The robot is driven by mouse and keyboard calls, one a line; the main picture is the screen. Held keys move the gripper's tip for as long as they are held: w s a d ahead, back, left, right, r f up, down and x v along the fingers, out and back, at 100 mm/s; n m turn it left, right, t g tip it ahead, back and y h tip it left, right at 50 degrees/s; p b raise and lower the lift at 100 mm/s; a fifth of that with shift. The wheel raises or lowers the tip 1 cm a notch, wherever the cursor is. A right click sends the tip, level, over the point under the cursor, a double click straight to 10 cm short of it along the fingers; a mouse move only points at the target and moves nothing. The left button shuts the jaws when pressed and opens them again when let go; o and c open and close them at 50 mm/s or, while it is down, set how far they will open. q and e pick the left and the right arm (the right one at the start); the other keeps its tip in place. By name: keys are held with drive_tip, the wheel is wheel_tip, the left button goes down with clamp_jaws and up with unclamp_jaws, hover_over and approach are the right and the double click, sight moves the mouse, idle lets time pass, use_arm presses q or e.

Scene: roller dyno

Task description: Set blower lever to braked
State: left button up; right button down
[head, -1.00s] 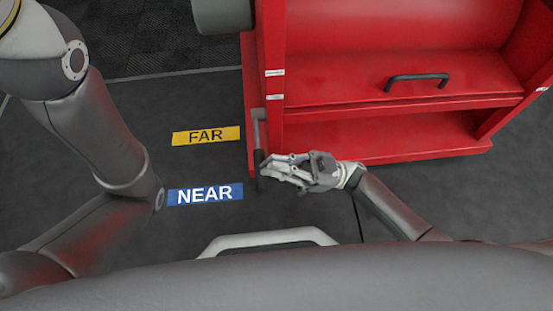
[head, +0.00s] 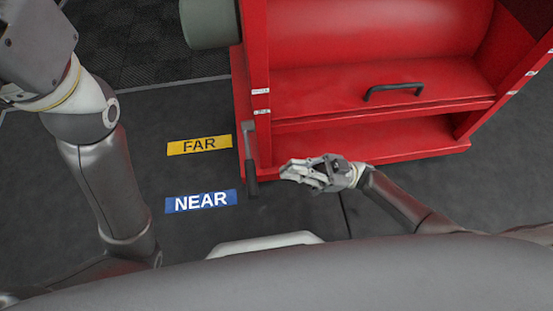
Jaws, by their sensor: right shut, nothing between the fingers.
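The blower lever (head: 249,150) is a grey bar with a dark grip (head: 252,187) on the left side of the red machine (head: 375,90). Its grip end points down in the picture, toward me, near the level of the blue NEAR sign. My right gripper (head: 288,172) is shut and empty, just right of the grip with a visible gap between them. Two small white labels (head: 261,101) sit on the red frame above the lever, too small to read. My left arm comes in at the left, but its gripper is out of the picture.
A yellow FAR sign (head: 199,145) and a blue NEAR sign (head: 201,201) lie on the dark floor left of the lever. A black handle (head: 407,88) is on the red panel. A grey-green cylinder (head: 210,23) sticks out at the upper left of the machine.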

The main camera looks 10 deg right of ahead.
drive_tip(key=shift+v, duration=1.7)
